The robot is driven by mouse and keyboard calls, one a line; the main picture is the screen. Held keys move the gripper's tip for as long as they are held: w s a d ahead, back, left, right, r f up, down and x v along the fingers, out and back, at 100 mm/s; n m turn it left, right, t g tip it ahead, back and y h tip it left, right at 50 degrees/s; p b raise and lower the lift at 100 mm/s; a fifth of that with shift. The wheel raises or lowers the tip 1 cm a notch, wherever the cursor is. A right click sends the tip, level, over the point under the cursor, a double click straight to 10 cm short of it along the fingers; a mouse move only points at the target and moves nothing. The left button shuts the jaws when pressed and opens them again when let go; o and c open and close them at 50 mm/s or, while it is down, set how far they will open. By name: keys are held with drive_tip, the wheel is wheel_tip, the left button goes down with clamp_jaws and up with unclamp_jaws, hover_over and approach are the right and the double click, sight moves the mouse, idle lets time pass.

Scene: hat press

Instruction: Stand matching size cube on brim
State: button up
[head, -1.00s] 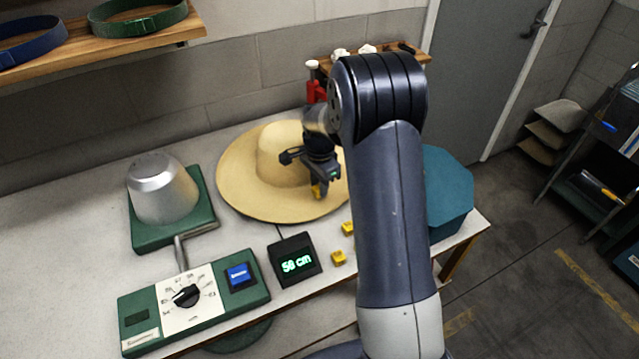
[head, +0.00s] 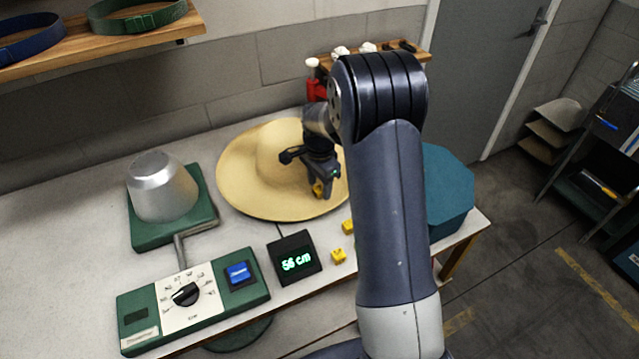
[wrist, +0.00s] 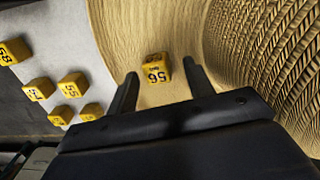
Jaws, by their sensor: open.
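The straw hat (head: 245,190) lies on the bench with its wide brim flat and its crown up. A yellow cube marked 56 (wrist: 156,69) stands on the brim, beside the crown in the wrist view; in the head view the cube (head: 318,189) is partly hidden by the fingers. My gripper (head: 322,191) is low over the brim, open, its two fingers on either side of the cube with gaps showing in the wrist view. The display (head: 295,258) reads 56 cm in green.
Several other yellow numbered cubes (wrist: 73,85) rest on the bench beside the hat, one by the display (head: 338,255). A metal hat block (head: 160,187) on a green base and a dial panel (head: 190,295) stand left. A teal octagonal box (head: 448,190) stands right.

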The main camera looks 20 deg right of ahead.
wheel_tip(320, 180, up, 11)
drive_tip(key=b, duration=0.1)
drive_tip(key=shift+f, duration=0.15)
idle(0.3)
wheel_tip(320, 180, down, 11)
drive_tip(key=shift+r+p, duration=0.1)
drive_tip(key=shift+p, duration=0.5)
drive_tip(key=shift+r, duration=0.4)
drive_tip(key=shift+f, duration=0.2)
